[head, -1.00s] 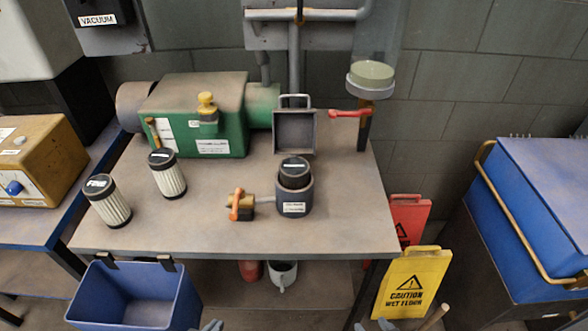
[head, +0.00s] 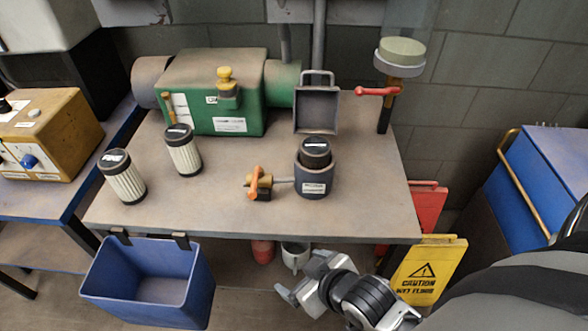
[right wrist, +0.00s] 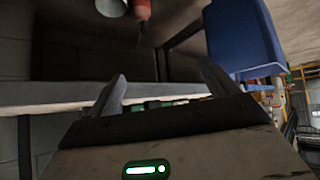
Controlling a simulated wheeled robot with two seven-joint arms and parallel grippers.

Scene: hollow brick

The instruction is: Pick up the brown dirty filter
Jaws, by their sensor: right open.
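A black-capped filter (head: 316,147) sits in the dark grey housing (head: 314,178) on the table, right of centre. The housing's square lid (head: 317,108) stands open behind it. Only the cap and upper rim of this filter show, so I cannot see its brown colour. Two pale pleated filters with black caps, one in front (head: 125,180) and one behind (head: 184,153), stand at the table's left. My right gripper (head: 298,280) is open and empty, in front of and below the table's front edge. Its spread fingers show in the right wrist view (right wrist: 162,92). My left gripper is out of view.
A blue bin (head: 148,285) hangs from the table's front left edge; it also shows in the right wrist view (right wrist: 243,38). An orange-handled valve (head: 258,184) sits left of the housing. A green machine (head: 215,92) stands behind. A yellow caution sign (head: 430,272) stands at the right.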

